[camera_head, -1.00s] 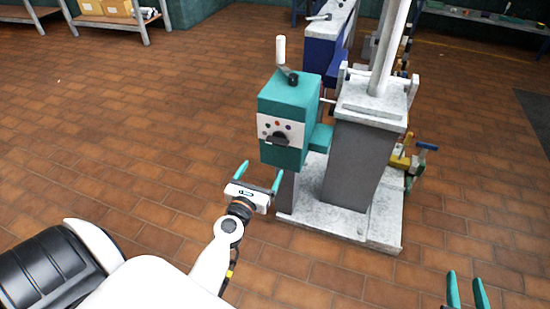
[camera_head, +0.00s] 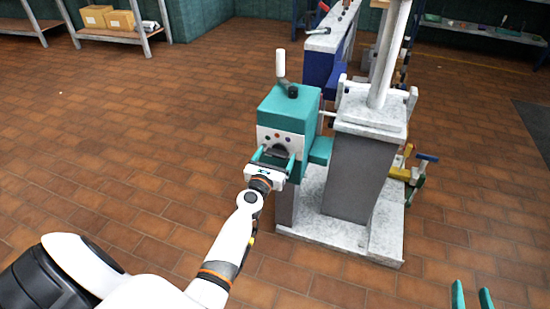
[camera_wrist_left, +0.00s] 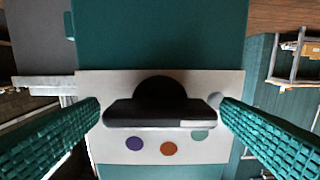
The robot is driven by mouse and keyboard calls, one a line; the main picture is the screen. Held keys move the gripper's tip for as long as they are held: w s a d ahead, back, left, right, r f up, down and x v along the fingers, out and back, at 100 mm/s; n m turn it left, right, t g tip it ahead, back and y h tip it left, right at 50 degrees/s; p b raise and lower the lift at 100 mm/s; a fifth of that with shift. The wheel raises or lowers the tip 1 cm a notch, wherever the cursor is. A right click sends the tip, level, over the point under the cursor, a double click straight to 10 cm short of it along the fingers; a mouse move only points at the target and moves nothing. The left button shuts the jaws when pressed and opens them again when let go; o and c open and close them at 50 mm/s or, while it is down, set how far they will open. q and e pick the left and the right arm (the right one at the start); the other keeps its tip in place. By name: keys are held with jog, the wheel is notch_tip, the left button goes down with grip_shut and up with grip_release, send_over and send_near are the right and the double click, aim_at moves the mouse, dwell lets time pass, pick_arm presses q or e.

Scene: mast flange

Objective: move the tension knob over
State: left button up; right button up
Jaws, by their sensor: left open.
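The tension knob (camera_wrist_left: 158,105) is a black round knob with a wide grip bar, on the pale panel (camera_wrist_left: 110,88) of a teal box (camera_head: 290,107). In the left wrist view it sits between my left gripper's two teal fingers (camera_wrist_left: 160,122), with a gap on each side. In the head view my left gripper (camera_head: 273,160) is in front of the panel and partly covers the knob. The left gripper is open and empty. My right gripper (camera_head: 472,296) shows only its two teal fingertips at the bottom right, apart and with nothing between them.
A white-handled crank (camera_head: 282,70) stands on top of the box. A grey column on a pale base plate (camera_head: 340,238) is just right of the box. Coloured dots, purple (camera_wrist_left: 134,143) and orange (camera_wrist_left: 168,149), lie beside the knob. The floor at left is clear.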

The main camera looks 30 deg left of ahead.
pick_arm(q)
jog(key=shift+c, duration=0.6)
jog(key=c, duration=0.9)
jog(key=shift+o, duration=0.2)
